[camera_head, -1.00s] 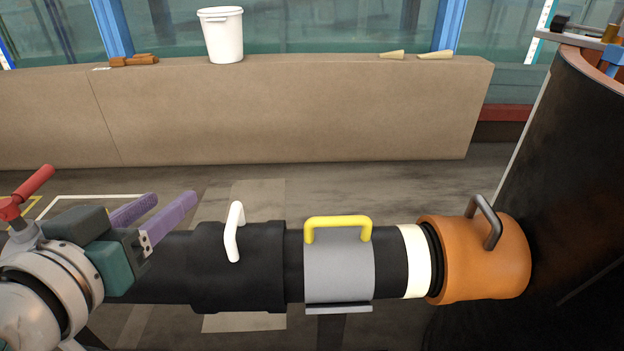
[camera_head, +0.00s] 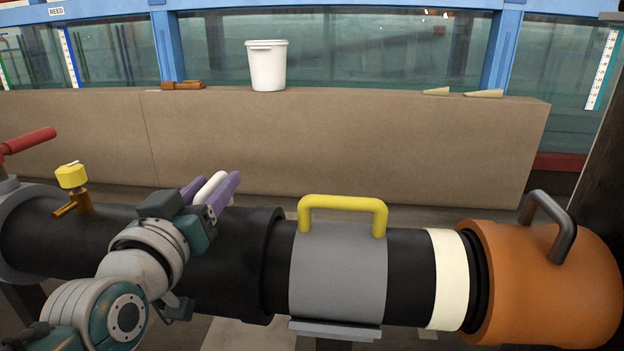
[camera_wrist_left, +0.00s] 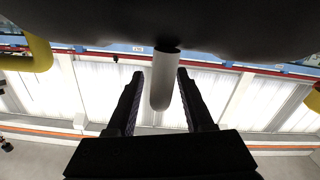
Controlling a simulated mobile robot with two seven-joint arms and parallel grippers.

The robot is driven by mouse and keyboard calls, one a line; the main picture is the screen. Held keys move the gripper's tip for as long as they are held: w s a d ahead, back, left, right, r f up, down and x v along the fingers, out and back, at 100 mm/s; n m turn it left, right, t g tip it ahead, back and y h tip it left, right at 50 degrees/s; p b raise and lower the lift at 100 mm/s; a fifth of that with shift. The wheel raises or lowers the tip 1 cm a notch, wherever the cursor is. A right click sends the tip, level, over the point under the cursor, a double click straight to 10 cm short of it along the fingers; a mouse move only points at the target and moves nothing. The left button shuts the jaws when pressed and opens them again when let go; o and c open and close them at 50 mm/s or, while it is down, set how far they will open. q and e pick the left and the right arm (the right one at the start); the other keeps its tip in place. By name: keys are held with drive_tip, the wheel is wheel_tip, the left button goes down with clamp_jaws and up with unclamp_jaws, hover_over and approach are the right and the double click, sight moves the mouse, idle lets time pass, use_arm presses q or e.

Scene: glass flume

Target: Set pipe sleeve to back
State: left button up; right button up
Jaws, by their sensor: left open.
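A wide black sleeve (camera_head: 245,265) with a white handle (camera_head: 211,187) sits around the black pipe (camera_head: 410,275). My left gripper (camera_head: 208,190) is open, with its purple fingers on either side of the white handle. In the left wrist view the handle (camera_wrist_left: 162,82) stands between the two dark fingers (camera_wrist_left: 160,100), with a gap on each side. A grey collar (camera_head: 338,275) with a yellow handle (camera_head: 343,203) is right of the sleeve. My wrist hides part of the sleeve. My right gripper is not in view.
An orange fitting (camera_head: 540,285) with a dark handle is at the right, beside a cream band (camera_head: 447,280). A brass valve with a yellow knob (camera_head: 71,176) and a red lever (camera_head: 28,141) are at the left. A white bucket (camera_head: 267,68) stands on the ledge (camera_head: 340,150) behind.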

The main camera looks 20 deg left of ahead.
use_arm(q)
drive_tip(key=shift+b+x, duration=0.3)
drive_tip(key=shift+x, duration=1.1)
clamp_jaws()
idle(0.4)
